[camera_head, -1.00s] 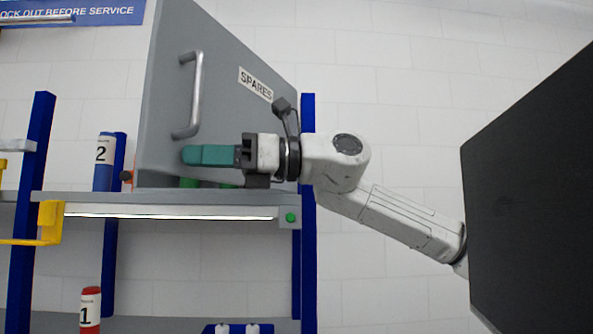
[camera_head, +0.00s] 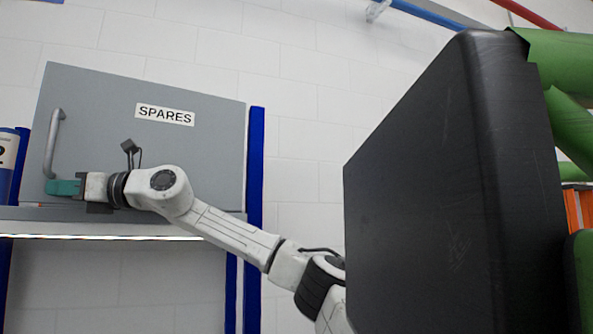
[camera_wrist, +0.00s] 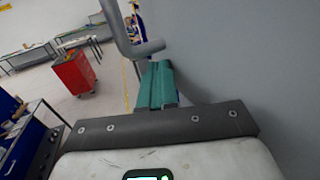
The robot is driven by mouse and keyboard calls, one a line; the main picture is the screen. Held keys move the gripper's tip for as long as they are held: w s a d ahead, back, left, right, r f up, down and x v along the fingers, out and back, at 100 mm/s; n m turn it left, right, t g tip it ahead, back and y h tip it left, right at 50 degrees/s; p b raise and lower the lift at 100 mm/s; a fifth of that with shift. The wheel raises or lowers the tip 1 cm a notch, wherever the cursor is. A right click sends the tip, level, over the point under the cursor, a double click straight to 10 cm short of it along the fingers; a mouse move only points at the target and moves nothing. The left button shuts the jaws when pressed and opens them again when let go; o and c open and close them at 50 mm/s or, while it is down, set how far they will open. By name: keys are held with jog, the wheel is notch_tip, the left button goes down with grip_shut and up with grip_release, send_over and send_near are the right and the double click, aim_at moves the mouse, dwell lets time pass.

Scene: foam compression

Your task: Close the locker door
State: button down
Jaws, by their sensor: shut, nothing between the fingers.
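The grey locker door (camera_head: 90,120) carries a "SPARES" label (camera_head: 165,115) and stands on the shelf. In the head view its face now looks nearly flat toward me; whether it is fully closed I cannot tell. Its bar handle (camera_head: 51,146) is upright near the left edge. My gripper (camera_head: 62,187) is shut and empty, its teal fingers at the lower left of the door, just below the handle. In the wrist view the fingers (camera_wrist: 158,85) lie alongside the door face (camera_wrist: 240,60), with the handle (camera_wrist: 125,35) just beyond their tips. Contact with the door is unclear.
The shelf (camera_head: 120,228) with a lit front edge runs under the locker, with a blue upright (camera_head: 255,170) at its right. A blue numbered canister (camera_head: 8,160) stands left of the door. The wrist view shows a red cabinet (camera_wrist: 74,72) and benches on open floor.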

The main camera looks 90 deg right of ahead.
jog(key=w+d+m+h, duration=0.2)
jog(key=w+d+h, duration=0.1)
jog(key=d, duration=0.3)
jog(key=shift+w+d+h+p, duration=0.3)
jog(key=shift+d+h+p, duration=0.05)
jog(key=shift+h+p, duration=0.05)
